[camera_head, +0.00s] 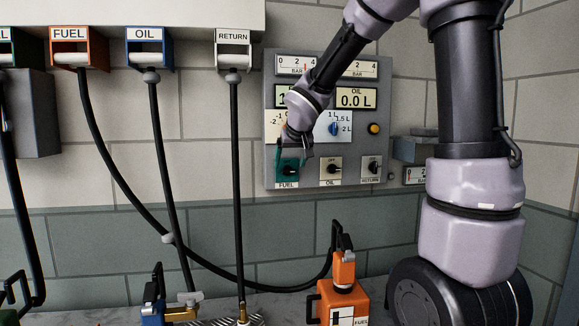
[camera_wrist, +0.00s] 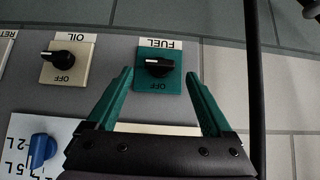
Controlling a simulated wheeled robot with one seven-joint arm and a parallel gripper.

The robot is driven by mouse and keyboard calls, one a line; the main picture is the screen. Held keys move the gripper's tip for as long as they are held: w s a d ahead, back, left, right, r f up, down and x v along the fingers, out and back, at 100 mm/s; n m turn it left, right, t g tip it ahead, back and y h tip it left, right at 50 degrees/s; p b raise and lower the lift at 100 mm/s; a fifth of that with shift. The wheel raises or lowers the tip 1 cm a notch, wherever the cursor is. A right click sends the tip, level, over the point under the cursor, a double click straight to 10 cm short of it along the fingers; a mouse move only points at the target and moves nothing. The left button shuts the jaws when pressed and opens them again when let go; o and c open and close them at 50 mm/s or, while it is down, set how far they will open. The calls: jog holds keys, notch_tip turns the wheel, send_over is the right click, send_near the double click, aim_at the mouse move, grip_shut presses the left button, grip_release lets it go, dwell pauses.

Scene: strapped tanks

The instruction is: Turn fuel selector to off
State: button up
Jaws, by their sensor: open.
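The fuel selector is a black knob (camera_wrist: 155,66) with a pale mark, on a teal plate (camera_wrist: 172,82) labelled FUEL, upside down in the wrist view. Its handle lies roughly crosswise, not in line with the OFF mark. In the head view the fuel plate (camera_head: 287,176) is at the panel's lower left, partly hidden by my gripper (camera_head: 290,160). My gripper also shows in the wrist view (camera_wrist: 159,73), its teal fingers open on either side of the knob, with gaps to it. I cannot tell how far the fingertips are from the panel.
The oil selector (camera_head: 332,169) and return selector (camera_head: 371,167) sit to the right on the grey panel (camera_head: 315,118). A blue knob (camera_head: 334,129) and yellow button (camera_head: 375,128) are above. Hoses hang at the left; an orange fuel can (camera_head: 342,290) stands below.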

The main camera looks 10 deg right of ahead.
aim_at(288, 171)
jog(key=shift+x, duration=1.15)
grip_shut()
